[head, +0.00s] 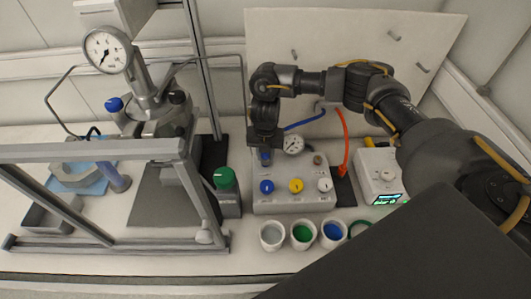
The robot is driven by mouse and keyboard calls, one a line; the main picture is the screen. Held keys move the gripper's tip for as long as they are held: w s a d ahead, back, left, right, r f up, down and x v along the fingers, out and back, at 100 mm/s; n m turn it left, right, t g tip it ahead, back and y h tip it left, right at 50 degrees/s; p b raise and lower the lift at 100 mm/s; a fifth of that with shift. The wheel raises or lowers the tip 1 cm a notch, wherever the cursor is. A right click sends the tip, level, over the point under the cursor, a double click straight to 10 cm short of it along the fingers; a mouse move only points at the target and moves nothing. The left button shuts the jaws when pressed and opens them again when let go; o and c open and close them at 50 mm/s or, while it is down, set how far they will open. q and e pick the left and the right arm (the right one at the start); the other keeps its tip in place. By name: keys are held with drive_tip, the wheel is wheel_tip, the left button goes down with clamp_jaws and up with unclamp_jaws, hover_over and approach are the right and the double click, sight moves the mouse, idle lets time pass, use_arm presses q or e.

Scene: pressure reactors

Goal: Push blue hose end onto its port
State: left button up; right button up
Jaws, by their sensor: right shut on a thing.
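The blue hose (304,123) arcs from the back panel down toward my right gripper (265,156). My right gripper points down over the back left of the light grey valve box (290,206) and is shut on the blue hose end (265,158). A little blue shows between the fingers, close above the box. The port under it is hidden by the gripper, so I cannot tell whether the hose end touches it. My left gripper is not in view.
The box carries blue (267,187), yellow (296,185) and white knobs and a gauge (293,145). An orange hose (343,145) hangs at right. Several cups (272,235) stand in front. A metal frame (90,150) and reactor (150,110) stand left; a white device (378,175) stands right.

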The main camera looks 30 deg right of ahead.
drive_tip(key=shift+f, duration=0.15)
drive_tip(key=o, duration=1)
wheel_tip(320, 180, up, 11)
drive_tip(key=shift+f+b, duration=0.1)
drive_tip(key=shift+b, duration=0.3)
